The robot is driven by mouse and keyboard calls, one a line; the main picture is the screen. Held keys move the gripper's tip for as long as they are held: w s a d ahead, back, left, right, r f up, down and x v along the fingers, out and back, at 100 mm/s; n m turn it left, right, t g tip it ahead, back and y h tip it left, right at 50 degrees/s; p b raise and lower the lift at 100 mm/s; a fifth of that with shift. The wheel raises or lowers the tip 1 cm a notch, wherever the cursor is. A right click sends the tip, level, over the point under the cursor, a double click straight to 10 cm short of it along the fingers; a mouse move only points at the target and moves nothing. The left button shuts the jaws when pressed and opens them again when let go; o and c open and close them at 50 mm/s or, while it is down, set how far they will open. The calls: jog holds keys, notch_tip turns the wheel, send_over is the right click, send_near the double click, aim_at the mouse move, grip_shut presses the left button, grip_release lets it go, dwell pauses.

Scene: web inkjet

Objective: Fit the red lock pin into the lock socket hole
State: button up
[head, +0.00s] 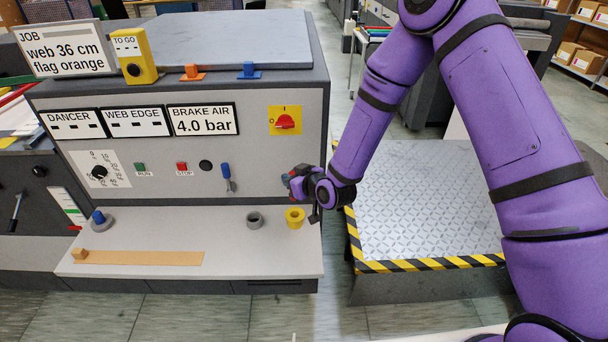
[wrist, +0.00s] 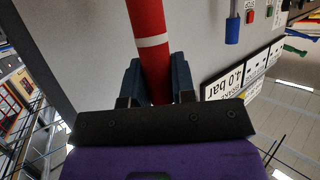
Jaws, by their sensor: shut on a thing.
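My gripper (head: 298,183) is at the right end of the machine front, a little above the shelf. In the wrist view, my gripper (wrist: 156,85) is shut on the red lock pin (wrist: 148,24), a red rod with a white band. Its far end runs out of the wrist view at the top; in the head view the pin is mostly hidden by the gripper. A yellow ring-shaped socket (head: 295,224) stands on the shelf just below my gripper, apart from it. A similar grey socket (head: 254,224) stands to its left. I cannot tell which is the lock socket.
The light shelf (head: 225,262) holds a wooden strip (head: 150,258) and a blue-topped knob (head: 98,217) at the left. A blue lever (head: 227,177) and a red rotary switch (head: 285,121) stick out of the panel. A hazard-striped platform (head: 420,205) lies right.

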jog(key=shift+w+d, duration=0.1)
jog(key=shift+d, duration=0.1)
jog(key=shift+a+f, duration=0.1)
jog(key=shift+f, duration=2.75)
jog(key=shift+f, duration=2.55)
jog(key=o, duration=1)
jog(key=v, duration=1.1)
jog(key=shift+a, duration=0.1)
